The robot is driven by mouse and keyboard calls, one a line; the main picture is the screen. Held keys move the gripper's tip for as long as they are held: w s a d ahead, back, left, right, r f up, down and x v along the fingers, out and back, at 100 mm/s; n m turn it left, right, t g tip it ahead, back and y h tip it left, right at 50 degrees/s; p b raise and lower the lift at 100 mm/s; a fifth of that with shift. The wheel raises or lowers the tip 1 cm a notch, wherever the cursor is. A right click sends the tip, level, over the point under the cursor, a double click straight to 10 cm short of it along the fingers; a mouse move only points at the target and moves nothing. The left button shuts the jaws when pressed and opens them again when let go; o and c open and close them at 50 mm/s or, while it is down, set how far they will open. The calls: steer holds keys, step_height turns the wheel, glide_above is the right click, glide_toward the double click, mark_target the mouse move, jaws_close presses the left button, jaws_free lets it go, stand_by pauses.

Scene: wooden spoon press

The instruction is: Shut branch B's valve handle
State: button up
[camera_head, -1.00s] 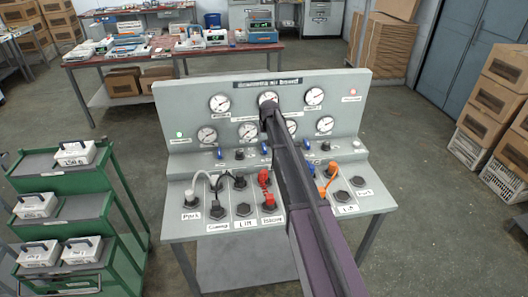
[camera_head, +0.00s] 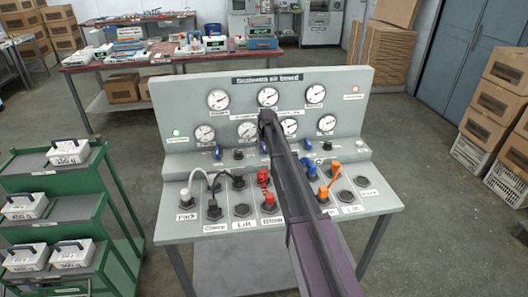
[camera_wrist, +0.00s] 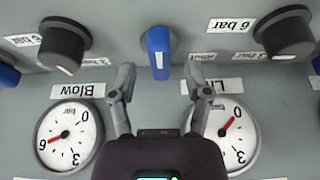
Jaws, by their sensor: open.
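A blue valve handle (camera_wrist: 158,52) stands upright in the wrist view, with a white mark near its lower end. My gripper (camera_wrist: 160,78) is open and empty, its two fingers spread below and to either side of this handle, apart from it. Upside-down labels read "Blow" (camera_wrist: 79,90) and "Li…", the latter partly covered by a finger. In the head view a blue handle (camera_head: 218,152) shows left of my arm and another (camera_head: 307,145) right of it. I cannot read which handle is branch B's. My gripper's fingers are hidden there.
Black knobs (camera_wrist: 65,42) (camera_wrist: 287,33) flank the blue handle. Gauges (camera_wrist: 69,137) sit on the panel close to my fingers. Red (camera_head: 264,188) and orange (camera_head: 329,182) fittings stand on the lower deck. A green cart (camera_head: 55,210) is at left; boxes (camera_head: 496,95) are at right.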

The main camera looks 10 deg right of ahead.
steer(key=shift+b+x, duration=0.7)
steer(key=shift+x, duration=0.35)
jaws_close()
